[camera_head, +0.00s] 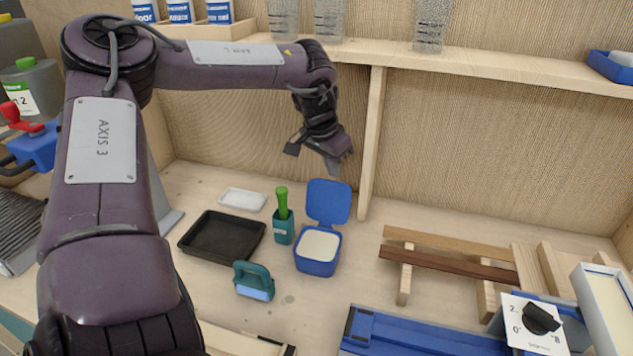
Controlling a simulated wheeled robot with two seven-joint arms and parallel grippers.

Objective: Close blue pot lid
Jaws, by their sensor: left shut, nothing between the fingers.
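The blue pot (318,263) stands on the workbench near the middle of the head view, with a pale filling inside. Its blue lid (328,201) is open and stands up at the pot's back edge. My left gripper (340,168) is above and just behind the raised lid, with its fingers pointing down. Its fingers are shut with nothing between them. Whether the fingertips touch the lid I cannot tell. My right gripper is not in view.
Left of the pot are a green-handled brush in a teal holder (283,227), a teal-handled block (254,281), a black tray (222,237) and a white dish (242,199). Wooden slats (450,258) lie to the right. A shelf (480,66) with glasses runs behind.

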